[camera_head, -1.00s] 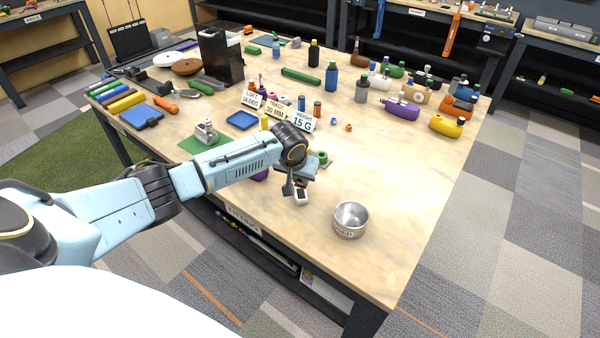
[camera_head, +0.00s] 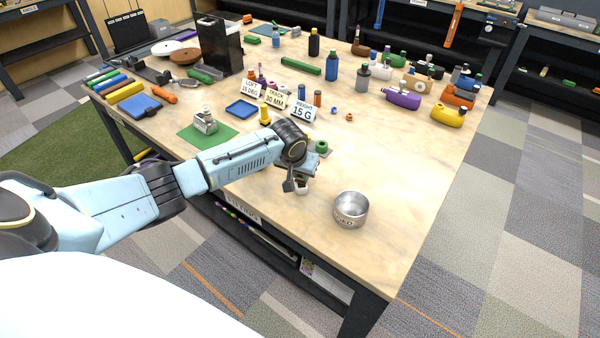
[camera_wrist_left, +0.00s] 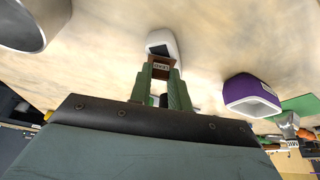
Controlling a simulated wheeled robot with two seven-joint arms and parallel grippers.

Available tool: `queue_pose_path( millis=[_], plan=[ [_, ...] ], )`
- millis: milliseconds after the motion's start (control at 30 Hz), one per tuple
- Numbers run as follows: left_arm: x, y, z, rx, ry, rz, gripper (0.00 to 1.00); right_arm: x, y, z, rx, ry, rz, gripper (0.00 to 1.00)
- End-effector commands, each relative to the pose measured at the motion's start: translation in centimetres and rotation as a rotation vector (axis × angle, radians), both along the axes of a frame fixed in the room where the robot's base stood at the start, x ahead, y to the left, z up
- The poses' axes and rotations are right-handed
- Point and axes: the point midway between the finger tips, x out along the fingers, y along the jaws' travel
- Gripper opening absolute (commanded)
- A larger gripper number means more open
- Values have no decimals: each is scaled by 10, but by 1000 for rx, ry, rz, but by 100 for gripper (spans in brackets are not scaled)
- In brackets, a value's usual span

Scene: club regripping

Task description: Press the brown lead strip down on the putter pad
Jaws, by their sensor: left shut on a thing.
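My left gripper (camera_head: 296,184) is over the front part of the workbench, pointing down. In the left wrist view its fingers (camera_wrist_left: 160,88) are shut on the brown lead strip (camera_wrist_left: 160,68), a small piece with a pale "LEAD" label. The white putter (camera_wrist_left: 162,38) with its dark pad (camera_wrist_left: 158,49) lies just beyond the strip in that view. The strip overlaps the putter's near edge in the picture, and I cannot tell whether they touch.
A metal bowl (camera_head: 351,209) stands right of the gripper near the bench's front edge. A purple putter head (camera_wrist_left: 250,94) lies to the right in the wrist view. A green ring (camera_head: 322,146) and several sign cards (camera_head: 275,97) stand behind.

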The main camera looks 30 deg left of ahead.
Motion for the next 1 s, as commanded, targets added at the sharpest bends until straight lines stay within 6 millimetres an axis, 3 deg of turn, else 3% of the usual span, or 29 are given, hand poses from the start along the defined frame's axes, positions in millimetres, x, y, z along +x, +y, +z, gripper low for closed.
queue_pose_path(
  millis=[367,400,600,1000],
  plan=[
    [0,0,-5,-1,0,0,2,0,0,0,0,0,0,99],
    [0,0,-5,-1,-1,0,20,0,0,0,-1,0,0,99],
    [0,0,-5,0,0,0,44,0,-1,0,-1,1,0,99],
    [-3,0,3,0,-1,0,44,0,-2,2,-3,0,0,99]
  ],
)
